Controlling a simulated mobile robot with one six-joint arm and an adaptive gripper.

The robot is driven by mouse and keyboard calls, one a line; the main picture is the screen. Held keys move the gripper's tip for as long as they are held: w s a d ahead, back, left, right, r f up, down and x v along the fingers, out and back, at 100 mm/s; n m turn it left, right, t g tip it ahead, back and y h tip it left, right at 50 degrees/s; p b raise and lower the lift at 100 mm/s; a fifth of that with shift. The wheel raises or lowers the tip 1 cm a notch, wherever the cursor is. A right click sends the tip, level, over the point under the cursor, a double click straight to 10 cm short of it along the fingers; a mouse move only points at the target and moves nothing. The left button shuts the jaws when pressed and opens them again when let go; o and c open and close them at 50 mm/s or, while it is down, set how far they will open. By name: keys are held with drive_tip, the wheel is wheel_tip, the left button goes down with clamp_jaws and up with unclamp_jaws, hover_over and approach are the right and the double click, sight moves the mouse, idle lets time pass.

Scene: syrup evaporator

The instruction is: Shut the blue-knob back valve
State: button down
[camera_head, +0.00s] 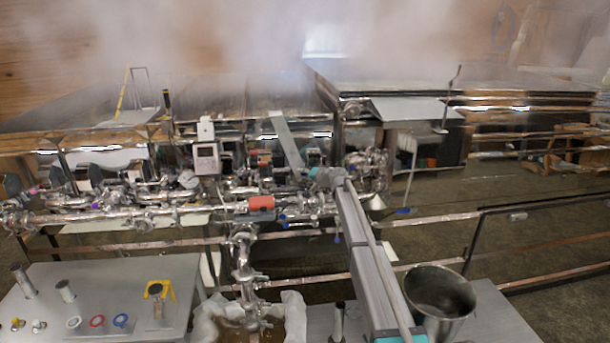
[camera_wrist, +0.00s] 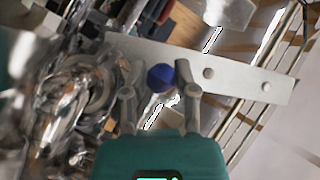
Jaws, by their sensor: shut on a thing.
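The blue knob (camera_wrist: 161,77) shows in the wrist view, between the two fingers of my gripper (camera_wrist: 160,84). The fingers are shut on it, one at each side. A flat grey bar with round holes (camera_wrist: 237,80) runs across just beyond the knob and fingertips. In the head view my gripper (camera_head: 326,178) is at the pipework in the middle, at the end of my grey arm. The held knob cannot be made out there. The valve body under the knob is mostly hidden, so I cannot tell how far it is turned.
Shiny pipes (camera_head: 130,215) and fittings crowd the left of my gripper. A red-orange block (camera_head: 261,203) sits on the pipe. A metal bucket (camera_head: 440,300) stands at the lower right, near my arm. Steaming pans (camera_head: 225,97) lie behind. Open floor shows at the right.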

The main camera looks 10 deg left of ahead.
drive_tip(key=shift+s+d+n+g+y, duration=0.5)
drive_tip(key=shift+s+n+g, duration=0.4)
drive_tip(key=shift+g, duration=0.25)
drive_tip(key=shift+s+d+n+g+y, duration=0.5)
drive_tip(key=shift+s+n+g, duration=0.15)
drive_tip(key=shift+n+g, duration=0.5)
drive_tip(key=shift+s+d+n+g+y, duration=0.5)
drive_tip(key=shift+s+n+g, duration=0.35)
drive_tip(key=shift+g, duration=0.35)
drive_tip(key=shift+c, duration=2.4)
unclamp_jaws()
drive_tip(key=shift+o, duration=0.3)
